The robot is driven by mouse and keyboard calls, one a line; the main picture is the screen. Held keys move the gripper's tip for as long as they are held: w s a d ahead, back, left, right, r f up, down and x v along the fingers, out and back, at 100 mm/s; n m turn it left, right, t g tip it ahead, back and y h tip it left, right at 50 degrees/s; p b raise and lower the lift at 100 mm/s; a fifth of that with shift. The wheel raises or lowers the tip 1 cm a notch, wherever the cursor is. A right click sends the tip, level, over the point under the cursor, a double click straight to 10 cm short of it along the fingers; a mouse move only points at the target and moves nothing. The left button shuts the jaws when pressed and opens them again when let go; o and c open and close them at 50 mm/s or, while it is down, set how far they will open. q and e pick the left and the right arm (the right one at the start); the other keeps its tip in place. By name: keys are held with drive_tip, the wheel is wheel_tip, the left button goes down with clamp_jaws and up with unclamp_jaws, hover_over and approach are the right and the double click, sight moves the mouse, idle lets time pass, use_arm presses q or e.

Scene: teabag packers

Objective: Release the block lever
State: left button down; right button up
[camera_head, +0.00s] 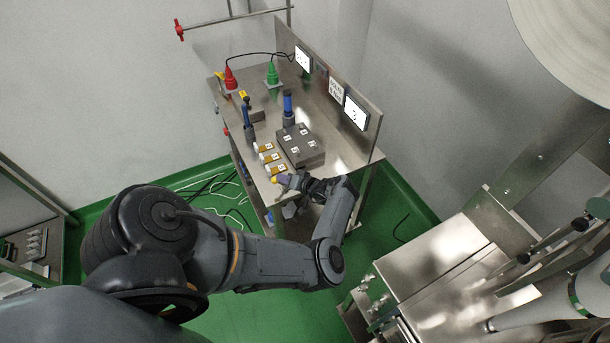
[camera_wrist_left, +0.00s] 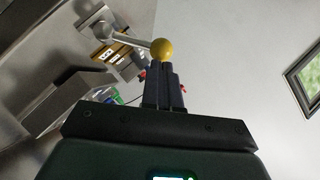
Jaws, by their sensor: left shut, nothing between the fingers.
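A metal lever rod with a round yellow knob (camera_wrist_left: 161,49) shows in the left wrist view, running left from the knob to a grey pivot. I take it to be the block lever. My left gripper (camera_wrist_left: 165,72) is shut and empty. Its fingertips appear close below the knob in that view; I cannot tell whether they touch it. In the head view my left gripper (camera_head: 281,180) is at the near edge of the steel table (camera_head: 335,150), and the lever is too small there to make out clearly. My right gripper is not in view.
A grey box (camera_head: 301,145) with labelled top and several yellow-and-white parts (camera_head: 265,147) sit just beyond the gripper. Two blue-topped upright handles (camera_head: 288,104), a red cone (camera_head: 230,78) and a green cone (camera_head: 272,74) stand farther back. An upright panel (camera_head: 335,92) borders the right.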

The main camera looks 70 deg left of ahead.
use_arm(q)
drive_tip(key=shift+s, duration=0.1)
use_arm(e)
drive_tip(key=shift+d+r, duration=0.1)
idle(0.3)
use_arm(q)
drive_tip(key=w+a+r+v, duration=0.1)
drive_tip(key=r+v, duration=0.1)
drive_tip(key=v, duration=1.1)
drive_tip(key=shift+a, duration=0.35)
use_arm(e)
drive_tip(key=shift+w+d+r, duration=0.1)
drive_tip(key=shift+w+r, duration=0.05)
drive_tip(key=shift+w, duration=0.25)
